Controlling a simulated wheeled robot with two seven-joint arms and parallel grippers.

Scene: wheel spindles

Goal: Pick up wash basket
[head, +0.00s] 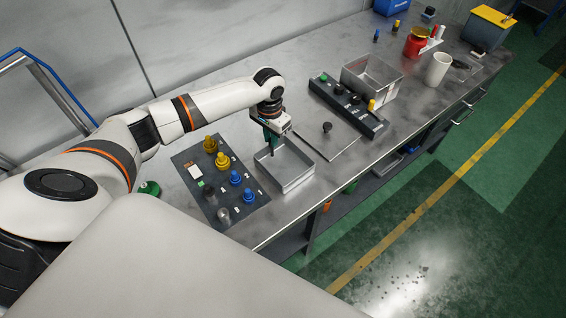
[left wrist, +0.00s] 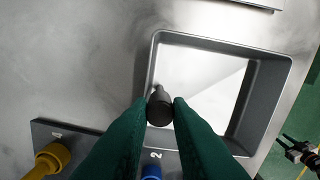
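Two metal containers could be the wash basket, and I cannot tell which one it is. A shallow square metal tray (head: 292,184) sits near the front table edge. It also shows in the left wrist view (left wrist: 247,105). A taller metal box (head: 378,92) stands further back, on or beside a long dark rack. My left gripper (head: 272,150) is over the near tray's left side. In the left wrist view, its green fingers (left wrist: 160,106) are closed on a dark spindle (left wrist: 160,112). My right gripper is not recognisable in either view.
A dark labelled mat (head: 237,209) with yellow, blue and grey spindles lies left of the tray. A flat plate (head: 330,145) with a dark knob and the long dark rack (head: 335,100) lie to the right. A red container (head: 416,44) and white cup (head: 438,68) stand further back.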

